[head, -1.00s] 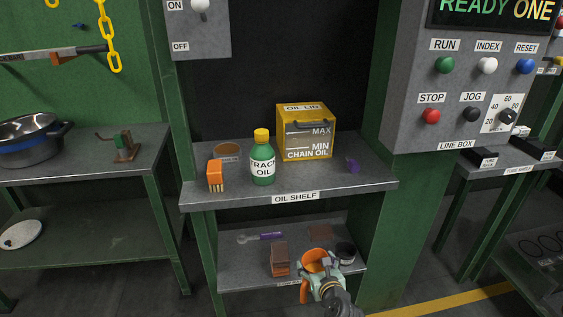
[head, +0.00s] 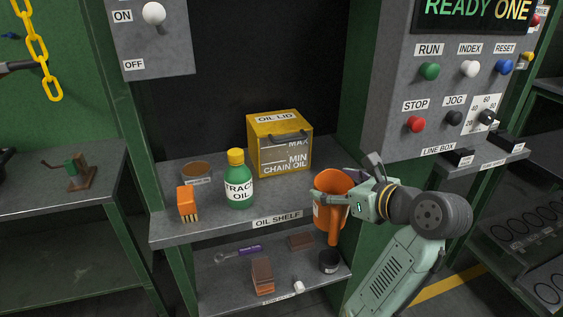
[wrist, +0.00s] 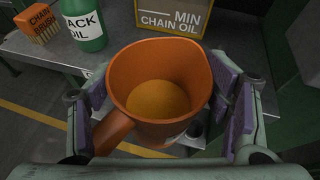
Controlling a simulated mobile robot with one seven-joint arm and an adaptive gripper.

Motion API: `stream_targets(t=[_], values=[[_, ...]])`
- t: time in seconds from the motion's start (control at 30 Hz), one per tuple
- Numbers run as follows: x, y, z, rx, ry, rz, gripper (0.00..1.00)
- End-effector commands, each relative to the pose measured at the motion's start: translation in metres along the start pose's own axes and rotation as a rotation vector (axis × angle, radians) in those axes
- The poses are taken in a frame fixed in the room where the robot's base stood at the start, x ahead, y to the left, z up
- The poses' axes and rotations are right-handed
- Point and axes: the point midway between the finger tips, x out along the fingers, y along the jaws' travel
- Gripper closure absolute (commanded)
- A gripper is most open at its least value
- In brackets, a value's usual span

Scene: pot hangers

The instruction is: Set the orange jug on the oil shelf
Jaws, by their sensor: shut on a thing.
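The orange jug (head: 329,207) is upright in my gripper (head: 338,200), at the right front edge of the oil shelf (head: 228,222). My gripper is shut on the jug, with its fingers on both sides of the body. In the wrist view the jug (wrist: 160,95) fills the middle, with orange-brown contents inside and its handle at the lower left. The jug overlaps the shelf's front right corner in the head view, and I cannot tell whether it touches the shelf.
On the oil shelf stand a yellow chain oil box (head: 280,150), a green bottle (head: 239,188), an orange brush (head: 187,204) and a brown round tin (head: 197,170). The lower shelf holds a brown block (head: 262,277) and a black jar (head: 329,262). A green post stands right of the shelf.

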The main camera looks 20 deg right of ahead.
Motion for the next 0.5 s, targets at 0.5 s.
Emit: stream_targets(t=[0.5], values=[[0.095,-0.002,0.041,-0.001,-0.001,0.0,0.7]])
